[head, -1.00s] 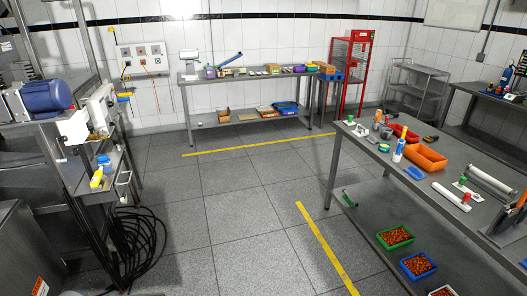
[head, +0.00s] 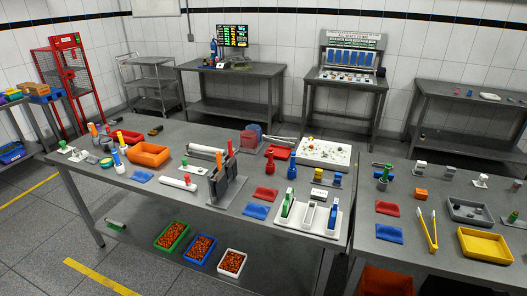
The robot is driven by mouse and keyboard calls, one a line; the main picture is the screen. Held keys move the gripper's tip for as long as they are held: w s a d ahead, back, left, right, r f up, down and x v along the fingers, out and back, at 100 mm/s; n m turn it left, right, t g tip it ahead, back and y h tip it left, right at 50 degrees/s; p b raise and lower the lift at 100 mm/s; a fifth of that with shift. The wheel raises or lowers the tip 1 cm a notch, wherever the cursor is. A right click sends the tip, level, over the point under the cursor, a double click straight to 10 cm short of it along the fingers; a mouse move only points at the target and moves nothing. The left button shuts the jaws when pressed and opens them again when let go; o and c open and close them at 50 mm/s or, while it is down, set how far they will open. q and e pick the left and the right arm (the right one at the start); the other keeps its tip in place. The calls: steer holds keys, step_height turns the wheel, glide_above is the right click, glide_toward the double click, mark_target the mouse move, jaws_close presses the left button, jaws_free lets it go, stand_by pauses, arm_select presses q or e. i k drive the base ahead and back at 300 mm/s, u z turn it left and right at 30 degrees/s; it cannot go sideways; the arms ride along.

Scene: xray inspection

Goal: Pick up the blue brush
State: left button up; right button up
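I cannot surely tell a blue brush at this size. Several small blue things stand or lie on the long grey table (head: 150,210). An upright blue object (head: 291,170) stands near its middle right, and I cannot tell whether it is a brush or a bottle. A white and blue upright object (head: 117,161) stands near the left end. A flat blue cloth-like piece (head: 257,211) lies near the front edge. A green-handled tool (head: 115,225) lies on the lower shelf. Neither gripper is in view.
A second grey table (head: 400,262) stands at right with a yellow tray (head: 484,245) and yellow tongs (head: 428,231). Small bins, including a green one (head: 172,237), sit on the lower shelf. Benches and a red cage (head: 68,75) line the back. Floor is clear at front left.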

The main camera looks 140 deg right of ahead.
mark_target(293, 154)
steer(key=k, duration=0.4)
steer(key=z, duration=0.55)
